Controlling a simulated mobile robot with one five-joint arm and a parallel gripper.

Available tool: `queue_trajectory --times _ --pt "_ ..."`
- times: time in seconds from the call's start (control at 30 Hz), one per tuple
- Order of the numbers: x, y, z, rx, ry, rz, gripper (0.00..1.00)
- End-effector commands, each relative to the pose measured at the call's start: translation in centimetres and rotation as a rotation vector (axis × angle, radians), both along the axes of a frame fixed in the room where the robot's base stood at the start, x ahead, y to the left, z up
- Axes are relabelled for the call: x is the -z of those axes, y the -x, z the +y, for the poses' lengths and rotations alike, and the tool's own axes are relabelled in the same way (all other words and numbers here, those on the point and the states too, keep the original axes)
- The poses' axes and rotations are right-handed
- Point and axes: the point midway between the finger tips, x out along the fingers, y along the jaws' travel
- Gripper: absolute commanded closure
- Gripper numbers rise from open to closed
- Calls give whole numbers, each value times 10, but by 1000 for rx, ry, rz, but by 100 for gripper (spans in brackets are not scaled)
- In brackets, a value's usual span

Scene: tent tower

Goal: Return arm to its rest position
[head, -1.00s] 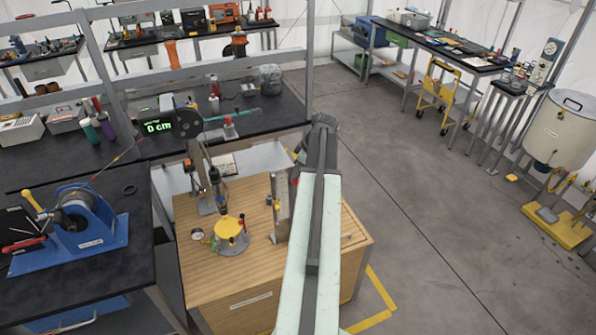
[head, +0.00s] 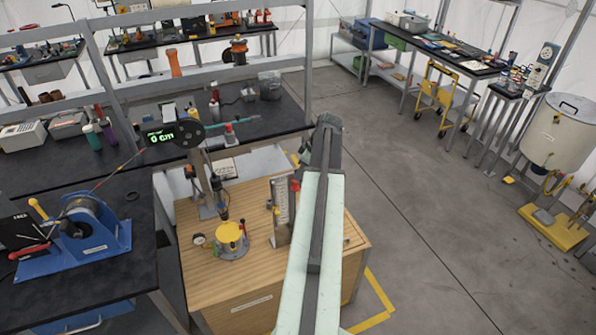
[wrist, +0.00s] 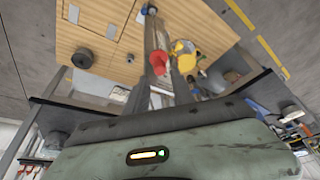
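My arm shows in the head view as a long pale green link (head: 300,285) with a dark strip along it. It reaches from the bottom edge up past the right part of the wooden workbench (head: 250,277), ending in a dark joint near the middle. In the wrist view, a scuffed green casing of my arm with a small lit indicator fills the lower part. Beyond it, the wooden bench top (wrist: 105,25) shows with a red piece (wrist: 159,62) and a yellow disc (wrist: 184,47).
A yellow-topped fixture (head: 230,233) and an upright scale plate (head: 281,203) stand on the bench, left of my arm. A blue winch (head: 90,240) sits on the black bench at left. A green display (head: 160,135) reads 0 cm. Grey floor (head: 430,235) is open at right.

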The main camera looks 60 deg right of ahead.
Motion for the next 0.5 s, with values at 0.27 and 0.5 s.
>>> queue_trajectory --times 0.27,0.5 --pt "-35 14 -2 1 0 0 70" --pt "-32 14 -2 1 0 0 70"
